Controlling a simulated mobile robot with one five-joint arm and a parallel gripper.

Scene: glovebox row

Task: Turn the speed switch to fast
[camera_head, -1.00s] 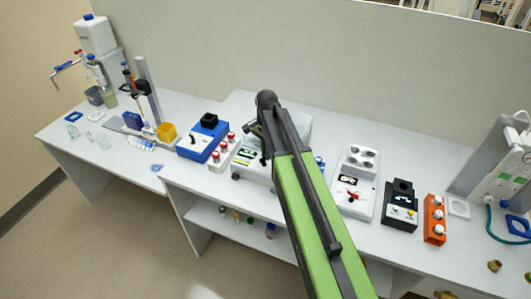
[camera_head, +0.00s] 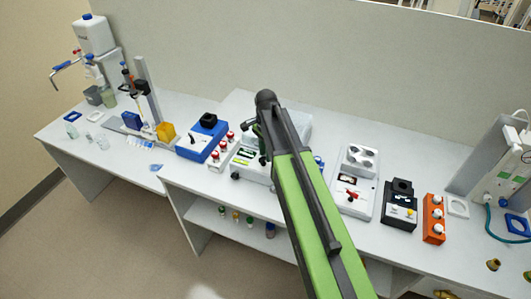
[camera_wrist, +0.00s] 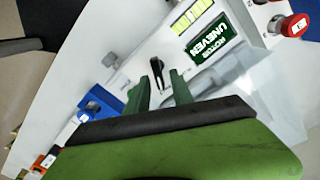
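A black lever switch (camera_wrist: 157,70) stands on the front of a white machine (camera_wrist: 135,42) in the wrist view. I cannot read any speed marks beside it. My gripper (camera_wrist: 159,80) is open, its two green fingers apart with the lever between or just beyond their tips. I cannot tell whether a finger touches it. In the head view my gripper (camera_head: 262,145) is over the left front of the white machine (camera_head: 298,121), and my arm hides much of the machine and the switch.
The machine has a green display (camera_wrist: 208,40) with upside-down text. A red-topped knob (camera_wrist: 294,25) is close by in the wrist view. A blue device (camera_head: 203,137) and a red-capped rack (camera_head: 222,152) stand left. A white device with a red lever (camera_head: 352,194) stands right.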

